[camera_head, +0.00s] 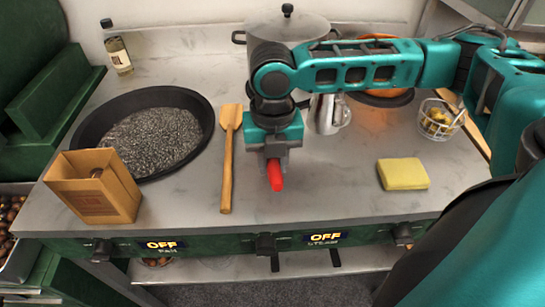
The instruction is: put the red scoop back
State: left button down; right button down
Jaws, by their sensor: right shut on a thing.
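The red scoop (275,175) shows only as a short red piece sticking out below my right gripper (272,158). The gripper points down and is shut on it, above the counter between the wooden spatula and the yellow sponge. The rest of the scoop is hidden by the gripper or too small to make out. My left gripper is not in view.
The front middle counter is clear.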

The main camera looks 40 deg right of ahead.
jog(key=shift+f, duration=0.45)
jog(key=c, duration=0.8)
grip_release()
jog(key=shift+r, duration=0.1)
notch_tip(320, 180, up, 13)
jog(key=p, duration=0.2)
jog(key=shift+p, duration=0.4)
jog(key=shift+s+a, duration=0.1)
jog(key=shift+s, duration=0.05)
